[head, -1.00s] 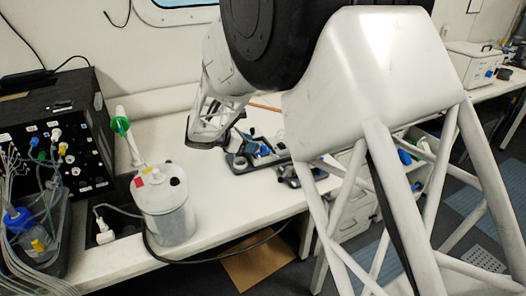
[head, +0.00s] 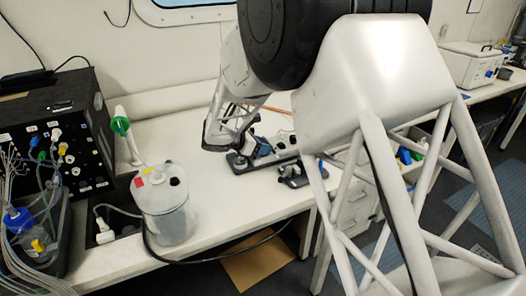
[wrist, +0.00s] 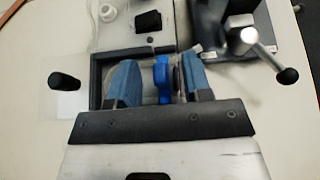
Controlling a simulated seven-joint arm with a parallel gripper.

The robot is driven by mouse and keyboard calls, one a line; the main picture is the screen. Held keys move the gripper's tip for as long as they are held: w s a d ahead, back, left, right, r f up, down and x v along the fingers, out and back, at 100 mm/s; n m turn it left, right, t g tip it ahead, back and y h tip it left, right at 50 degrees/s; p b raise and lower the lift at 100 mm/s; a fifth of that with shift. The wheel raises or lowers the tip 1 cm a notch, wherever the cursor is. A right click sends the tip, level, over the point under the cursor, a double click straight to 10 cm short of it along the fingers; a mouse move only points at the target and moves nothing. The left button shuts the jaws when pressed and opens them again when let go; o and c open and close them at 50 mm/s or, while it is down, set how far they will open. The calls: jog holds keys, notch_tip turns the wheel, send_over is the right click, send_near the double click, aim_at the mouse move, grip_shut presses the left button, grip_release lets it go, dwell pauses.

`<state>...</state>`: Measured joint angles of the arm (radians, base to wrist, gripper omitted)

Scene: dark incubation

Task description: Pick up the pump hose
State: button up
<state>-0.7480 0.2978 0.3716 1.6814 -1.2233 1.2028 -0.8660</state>
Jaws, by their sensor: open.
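My gripper (wrist: 161,66) is open, with its two blue-padded fingers pointing down at a dark-framed fixture (wrist: 97,64) in the wrist view. A bright blue part (wrist: 162,82) shows between the fingers, with a clear, narrow piece (wrist: 179,78) beside it near the right finger. I cannot tell whether either is the pump hose, or whether a finger touches them. In the head view my arm hides most of the gripper, over the dark fixture with blue parts (head: 262,146) on the white bench.
A metal lever with a black knob (wrist: 286,75) stands close on the right, and another black knob (wrist: 63,81) on the left. A canister (head: 166,212), a black box (head: 62,130) and a black cable (head: 210,260) are at the left. Bare bench (head: 190,150) lies between.

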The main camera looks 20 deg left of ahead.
jog(key=shift+c, duration=0.3)
grip_shut()
dwell(0.3)
